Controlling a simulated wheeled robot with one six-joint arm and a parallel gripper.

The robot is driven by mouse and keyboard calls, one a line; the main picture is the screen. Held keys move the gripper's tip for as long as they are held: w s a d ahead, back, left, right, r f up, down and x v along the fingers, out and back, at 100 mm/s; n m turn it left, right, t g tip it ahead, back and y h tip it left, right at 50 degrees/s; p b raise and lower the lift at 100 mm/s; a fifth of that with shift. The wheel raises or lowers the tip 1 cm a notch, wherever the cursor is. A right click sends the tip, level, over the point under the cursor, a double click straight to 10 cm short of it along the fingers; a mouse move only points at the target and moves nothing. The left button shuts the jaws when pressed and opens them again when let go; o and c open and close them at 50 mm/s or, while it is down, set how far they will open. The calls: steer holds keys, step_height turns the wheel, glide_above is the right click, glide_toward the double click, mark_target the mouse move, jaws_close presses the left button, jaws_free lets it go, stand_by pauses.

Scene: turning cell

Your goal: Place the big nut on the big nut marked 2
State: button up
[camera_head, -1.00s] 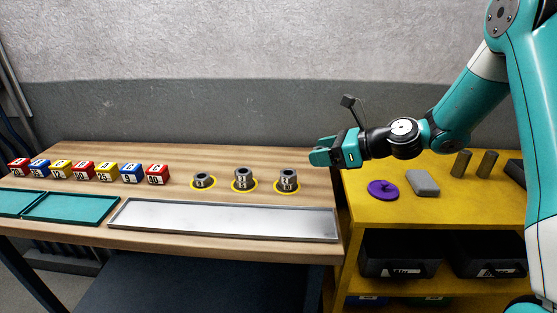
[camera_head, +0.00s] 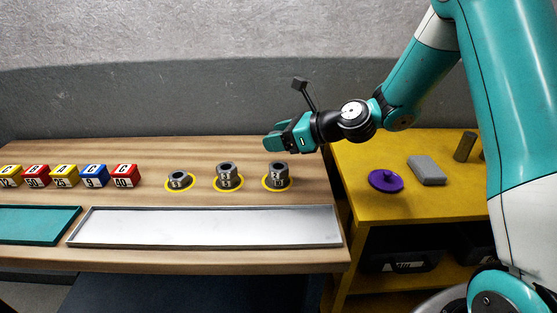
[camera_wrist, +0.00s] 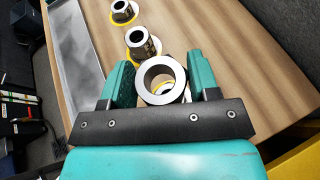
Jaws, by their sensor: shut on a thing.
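My gripper (camera_head: 274,142) is above the back of the wooden bench, up and behind the right nut stack in the head view. In the wrist view its teal fingers (camera_wrist: 160,72) are shut on a big grey nut (camera_wrist: 148,89), seen from above with its round hole. The held nut is hidden in the head view. Grey nuts stand on three yellow rings: a low left one (camera_head: 180,179), a taller middle stack (camera_head: 228,173) and a taller right stack (camera_head: 278,171). Their white number labels are too small to read surely. In the wrist view, the held nut mostly covers the right stack.
A long metal tray (camera_head: 205,241) lies at the bench front, with a teal tray (camera_head: 38,226) left of it. Several lettered cubes (camera_head: 94,176) line the left. A yellow shelf (camera_head: 372,217) on the right holds a purple disc (camera_head: 386,180) and a grey block (camera_head: 427,170).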

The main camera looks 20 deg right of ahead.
mark_target(279, 166)
steer(key=shift+f, duration=2.95)
steer(key=shift+f, duration=0.15)
steer(key=o, duration=1)
steer(key=shift+o, duration=0.2)
